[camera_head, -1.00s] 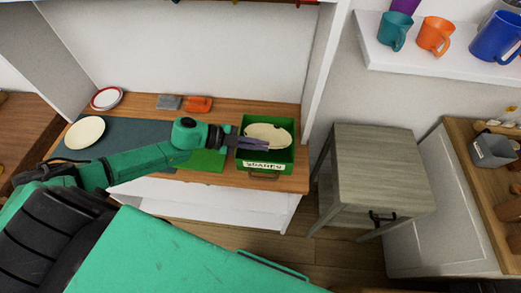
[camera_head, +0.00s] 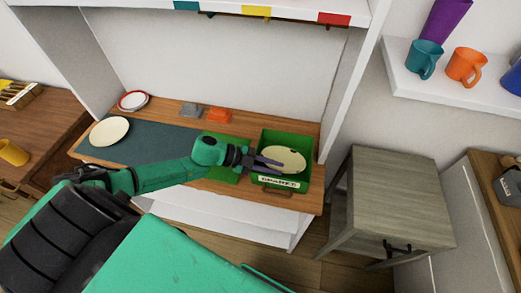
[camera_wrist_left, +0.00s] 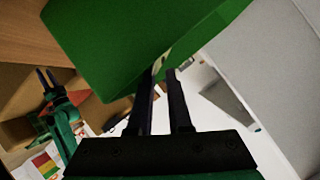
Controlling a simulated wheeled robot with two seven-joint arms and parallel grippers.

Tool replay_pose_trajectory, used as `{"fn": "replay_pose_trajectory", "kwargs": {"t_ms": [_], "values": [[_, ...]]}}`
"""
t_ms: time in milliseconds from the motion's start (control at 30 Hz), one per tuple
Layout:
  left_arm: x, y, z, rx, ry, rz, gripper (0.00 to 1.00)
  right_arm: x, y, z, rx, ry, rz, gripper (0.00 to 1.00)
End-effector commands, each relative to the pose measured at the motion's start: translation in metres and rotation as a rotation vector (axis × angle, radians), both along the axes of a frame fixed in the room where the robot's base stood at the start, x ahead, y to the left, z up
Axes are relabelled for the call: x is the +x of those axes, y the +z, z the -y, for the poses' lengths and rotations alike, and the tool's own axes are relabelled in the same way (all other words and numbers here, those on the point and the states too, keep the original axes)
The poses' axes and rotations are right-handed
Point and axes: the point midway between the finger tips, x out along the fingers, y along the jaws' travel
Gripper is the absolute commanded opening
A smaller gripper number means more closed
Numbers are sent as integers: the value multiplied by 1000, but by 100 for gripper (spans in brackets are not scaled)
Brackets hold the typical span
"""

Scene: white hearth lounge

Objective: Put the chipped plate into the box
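The chipped plate (camera_head: 287,157) is a cream disc lying inside the green box (camera_head: 266,141), whose front label reads "SPARES". My left gripper (camera_head: 276,165) reaches in from the left over the box's left side, with its fingertips at the plate's near left edge. Its two dark fingers are a little apart, also in the left wrist view (camera_wrist_left: 162,75). A thin pale strip shows by the tips there; the green box wall hides the rest. My right gripper (camera_wrist_left: 45,78) appears small at the left of the left wrist view, its fingers apart and empty.
A cream plate (camera_head: 109,131) and a red-rimmed plate (camera_head: 133,101) lie at the left of the counter. Grey and orange items (camera_head: 219,115) sit at the back. A grey side table (camera_head: 398,195) stands right. A shelf (camera_head: 437,86) holds mugs.

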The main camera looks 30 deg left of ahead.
Motion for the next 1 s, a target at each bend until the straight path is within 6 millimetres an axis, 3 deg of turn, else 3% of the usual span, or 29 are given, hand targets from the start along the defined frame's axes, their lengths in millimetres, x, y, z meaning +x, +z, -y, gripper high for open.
{"fn": "replay_pose_trajectory", "kwargs": {"t_ms": [367,600,1000], "values": [[-30,27,-55,4,-3,-6,17,0,-7,0,0,0,1,44],[-45,47,-85,2,0,-6,17,1,8,2,-3,0,1,44],[-48,49,-92,-1,-1,-1,17,0,9,5,-6,-1,0,44]]}}
